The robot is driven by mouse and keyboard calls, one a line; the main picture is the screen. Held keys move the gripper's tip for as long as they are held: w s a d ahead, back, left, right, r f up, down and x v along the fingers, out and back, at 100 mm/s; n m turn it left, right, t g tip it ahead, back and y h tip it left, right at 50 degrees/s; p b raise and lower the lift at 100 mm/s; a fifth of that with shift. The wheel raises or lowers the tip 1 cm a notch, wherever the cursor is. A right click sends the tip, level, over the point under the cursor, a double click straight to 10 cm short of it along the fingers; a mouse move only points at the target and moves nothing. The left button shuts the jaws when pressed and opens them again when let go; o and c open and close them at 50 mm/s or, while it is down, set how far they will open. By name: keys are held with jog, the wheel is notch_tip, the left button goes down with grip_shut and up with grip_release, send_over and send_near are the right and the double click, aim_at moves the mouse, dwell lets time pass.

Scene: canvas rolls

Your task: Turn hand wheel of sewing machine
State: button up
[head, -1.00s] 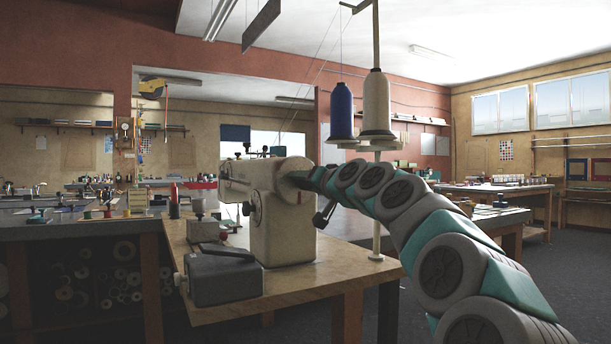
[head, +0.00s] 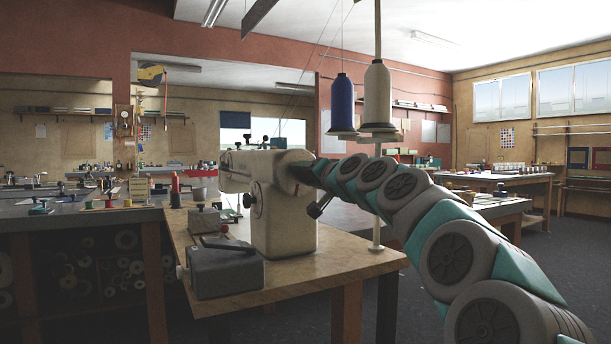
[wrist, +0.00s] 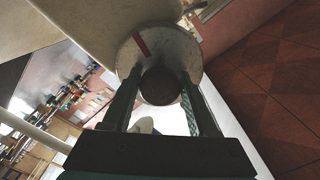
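The cream sewing machine (head: 284,218) stands on a wooden-topped table (head: 330,262) in the head view. Its hand wheel is on the right end, where my arm covers it. In the wrist view the hand wheel (wrist: 193,47) is a pale disc with a red mark at its upper left and a dark round knob (wrist: 161,86) at its middle. My gripper (wrist: 161,75) has one finger on each side of the knob, with the fingers apart and little or no gap beside it. Whether they press on it cannot be told.
A grey box (head: 225,272) sits at the table's front left. A blue thread cone (head: 342,104) and a white one (head: 377,98) stand on a stand behind my arm. A dark lever (head: 316,209) hangs below the arm. Open floor (head: 430,310) lies to the right.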

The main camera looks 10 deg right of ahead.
jog(key=o, duration=0.4)
jog(key=shift+c, duration=0.2)
jog(key=shift+s+d, duration=0.1)
jog(key=b+v, duration=0.1)
jog(key=v, duration=0.6)
jog(key=shift+s, duration=0.25)
